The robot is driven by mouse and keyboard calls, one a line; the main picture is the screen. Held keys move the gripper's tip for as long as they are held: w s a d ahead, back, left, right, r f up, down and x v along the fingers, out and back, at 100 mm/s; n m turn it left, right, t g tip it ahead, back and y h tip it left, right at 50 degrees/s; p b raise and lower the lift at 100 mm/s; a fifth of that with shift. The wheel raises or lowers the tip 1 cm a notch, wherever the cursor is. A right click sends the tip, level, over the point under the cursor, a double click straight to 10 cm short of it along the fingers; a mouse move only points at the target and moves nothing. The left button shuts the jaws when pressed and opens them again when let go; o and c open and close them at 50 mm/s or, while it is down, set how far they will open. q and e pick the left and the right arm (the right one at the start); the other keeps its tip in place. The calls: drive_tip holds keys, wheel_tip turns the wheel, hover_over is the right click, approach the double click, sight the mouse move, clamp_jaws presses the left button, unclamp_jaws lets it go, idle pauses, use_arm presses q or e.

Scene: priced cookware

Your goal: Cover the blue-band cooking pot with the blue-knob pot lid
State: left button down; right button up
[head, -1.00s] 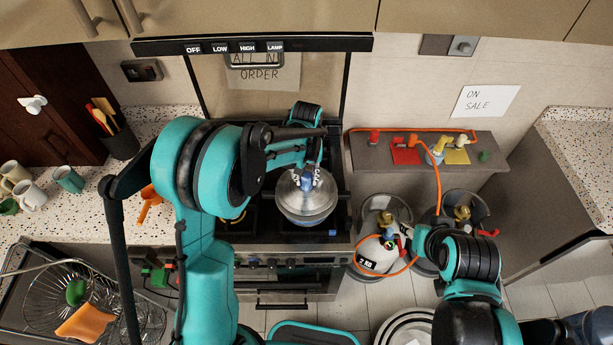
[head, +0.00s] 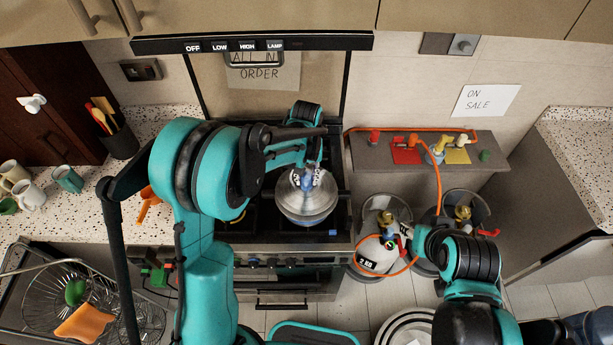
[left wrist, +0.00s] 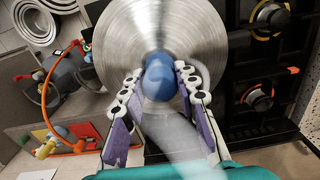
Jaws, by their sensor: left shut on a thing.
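The blue-knob pot lid (head: 306,203) is a round shiny metal lid over the stove's right side, roughly level in the head view. Its blue knob (left wrist: 160,78) sits between the fingers of my left gripper (head: 307,179). The left gripper is shut on that knob, one finger on each side. The lid's brushed top fills the upper middle of the left wrist view. I cannot tell whether the lid touches a pot. My right gripper (head: 408,235) is near the gas cylinders, its fingers unclear.
The black stove top (head: 270,228) has burners left of the lid. Gas cylinders (head: 378,252) with an orange hose stand right of the stove, below a grey shelf (head: 365,152). Mugs (head: 28,193) and an orange utensil (head: 148,203) are on the left counter. A wire rack (head: 55,300) stands lower left.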

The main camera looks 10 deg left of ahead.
use_arm(q)
drive_tip(key=shift+f+b, duration=0.75)
drive_tip(key=shift+f, duration=0.15)
drive_tip(key=shift+f+b, duration=0.2)
drive_tip(key=shift+b, duration=0.15)
idle(0.8)
drive_tip(key=shift+f, duration=0.2)
drive_tip(key=shift+c, duration=2.1)
unclamp_jaws()
